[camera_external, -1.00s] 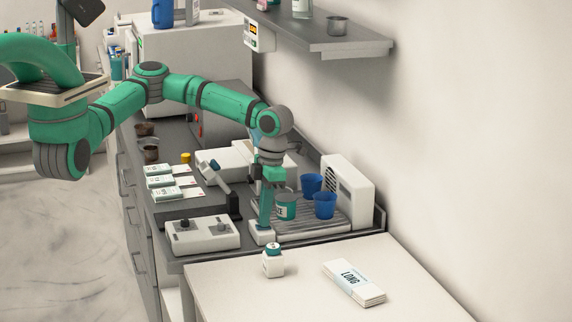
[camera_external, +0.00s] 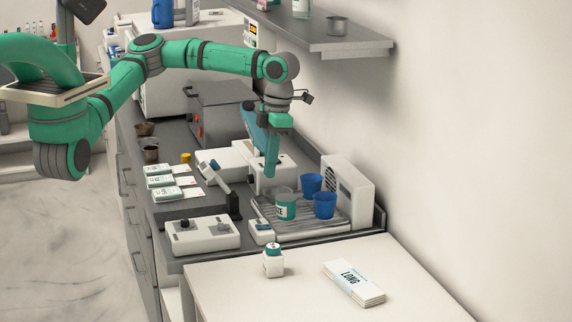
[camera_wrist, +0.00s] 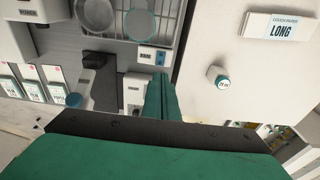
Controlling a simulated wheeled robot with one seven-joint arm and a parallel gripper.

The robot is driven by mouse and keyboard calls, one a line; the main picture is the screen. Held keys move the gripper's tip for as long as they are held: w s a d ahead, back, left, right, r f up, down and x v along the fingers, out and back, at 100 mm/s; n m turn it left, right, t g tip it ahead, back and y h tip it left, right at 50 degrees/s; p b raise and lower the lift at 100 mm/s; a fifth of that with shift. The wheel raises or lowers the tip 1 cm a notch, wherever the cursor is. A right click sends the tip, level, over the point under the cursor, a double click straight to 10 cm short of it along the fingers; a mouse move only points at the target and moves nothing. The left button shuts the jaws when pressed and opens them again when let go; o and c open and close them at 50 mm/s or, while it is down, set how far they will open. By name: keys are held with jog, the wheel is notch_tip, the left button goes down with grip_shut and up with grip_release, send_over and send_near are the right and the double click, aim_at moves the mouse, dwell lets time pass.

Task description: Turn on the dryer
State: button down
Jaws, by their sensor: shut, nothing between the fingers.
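The dryer, a white unit with a side grille (camera_external: 349,190), stands upright at the right end of a ribbed rack (camera_external: 300,222) against the wall. A small white box with a dark label (camera_external: 262,232) sits at the rack's front left corner; it also shows in the wrist view (camera_wrist: 153,56), just beyond my fingertips. Whether the box's switch is on or off is too small to tell. My gripper (camera_external: 271,174) is shut and empty, pointing down above the rack, clear of the box. Its green fingers (camera_wrist: 161,86) show together in the wrist view.
Two blue cups (camera_external: 324,206) and a teal-labelled cup (camera_external: 286,208) stand on the rack. A two-knob white box (camera_external: 205,238) and a dark stand (camera_external: 235,207) are to the left. A shelf (camera_external: 345,48) overhangs behind.

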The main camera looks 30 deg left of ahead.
aim_at(258, 226)
jog(key=shift+r, duration=0.15)
jog(key=shift+s+a+r, duration=0.1)
jog(key=shift+s+a, duration=0.3)
jog(key=shift+s, duration=0.15)
jog(key=f, duration=0.9)
jog(key=s+a+f, duration=0.1)
jog(key=f, duration=0.4)
jog(key=shift+s+a, duration=0.1)
jog(key=shift+s+a+f+t+h, duration=0.15)
jog(key=shift+a+f+t+h, duration=0.05)
jog(key=shift+f+t+h, duration=0.15)
